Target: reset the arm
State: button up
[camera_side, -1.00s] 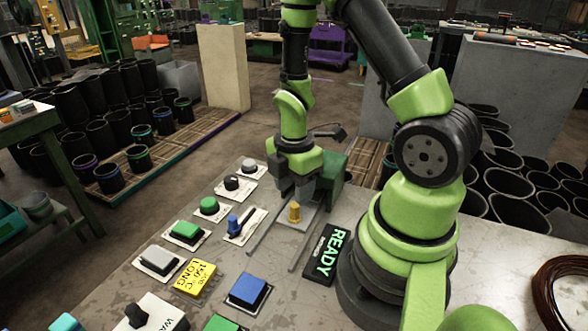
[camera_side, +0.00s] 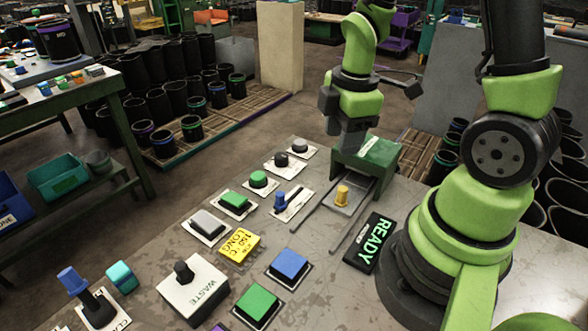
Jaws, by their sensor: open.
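My gripper (camera_side: 345,135) is at the upper middle of the side view, pointing down over the far part of the grey table. Its jaws are dark grey and hold nothing that I can see. It hangs beside and partly in front of a green block (camera_side: 368,158) at the head of two metal rails. A small yellow peg (camera_side: 342,195) stands on a plate between the rails, apart from the jaws. A black sign reading READY (camera_side: 370,241) lies to the right of the rails.
On the table are green buttons (camera_side: 257,304), a blue button (camera_side: 288,264), a blue lever (camera_side: 281,201), a yellow label block (camera_side: 240,245) and a WASTE box (camera_side: 193,287) with a black knob. Black sleeves (camera_side: 172,97) stand on pallets behind. A side bench (camera_side: 62,108) is at left.

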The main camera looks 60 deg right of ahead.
jog(key=s+a+r+m+t+y, duration=0.1)
jog(key=s+a+r+m+t, duration=0.2)
jog(key=r+m, duration=0.4)
jog(key=s+a+r+m+t+y, duration=0.1)
jog(key=s+a+r+m+t, duration=0.2)
jog(key=a+r+m, duration=0.3)
notch_tip(320, 180, up, 3)
jog(key=shift+s+f+m, duration=0.1)
jog(key=shift+s+m, duration=0.45)
jog(key=shift+m, duration=0.35)
